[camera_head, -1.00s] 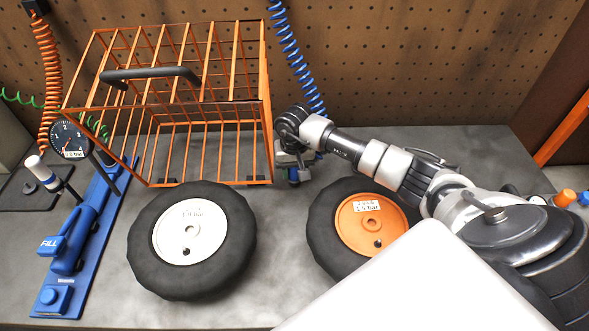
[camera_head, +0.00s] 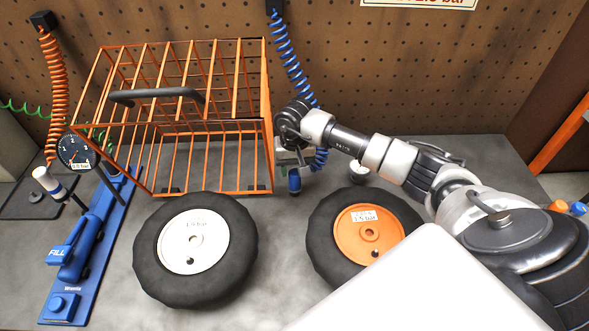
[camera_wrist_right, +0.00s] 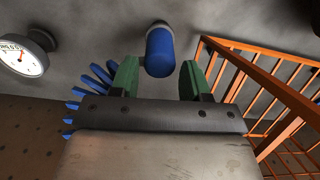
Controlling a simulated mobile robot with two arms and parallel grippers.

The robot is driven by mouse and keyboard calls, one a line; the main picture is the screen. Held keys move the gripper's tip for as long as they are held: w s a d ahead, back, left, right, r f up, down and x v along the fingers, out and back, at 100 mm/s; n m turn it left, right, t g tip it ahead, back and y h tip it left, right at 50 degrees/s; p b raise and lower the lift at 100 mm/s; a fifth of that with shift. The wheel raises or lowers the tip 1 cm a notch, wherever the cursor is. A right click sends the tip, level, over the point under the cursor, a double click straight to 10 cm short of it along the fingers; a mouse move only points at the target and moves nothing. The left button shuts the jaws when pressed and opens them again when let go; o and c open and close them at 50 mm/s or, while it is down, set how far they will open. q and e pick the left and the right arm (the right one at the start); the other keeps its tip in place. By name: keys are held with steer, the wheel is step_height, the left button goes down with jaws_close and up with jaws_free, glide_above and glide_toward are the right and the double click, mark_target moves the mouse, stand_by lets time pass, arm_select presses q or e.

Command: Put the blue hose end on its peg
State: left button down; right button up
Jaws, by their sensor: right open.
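The blue hose end (camera_wrist_right: 160,52) is a short blue cylinder with a grey cap. In the right wrist view it lies between the green fingertips of my right gripper (camera_wrist_right: 158,78), with a gap on each side. In the head view the hose end (camera_head: 294,183) shows just below my right gripper (camera_head: 294,160), beside the orange cage. The gripper is open. The coiled blue hose (camera_head: 290,60) hangs down the pegboard and passes behind the gripper. I cannot make out the peg. My left gripper is not in view.
The orange wire cage (camera_head: 268,100) stands close left of the gripper. A white-hubbed wheel (camera_head: 195,250) and an orange-hubbed wheel (camera_head: 365,237) lie on the grey bench in front. A blue pump (camera_head: 85,245) is at left. A white-dial gauge (camera_wrist_right: 22,58) is nearby.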

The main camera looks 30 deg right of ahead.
mark_target(295, 172)
steer(key=shift+r+p, duration=1.3)
steer(key=shift+r, duration=1.6)
steer(key=shift+f, duration=0.1)
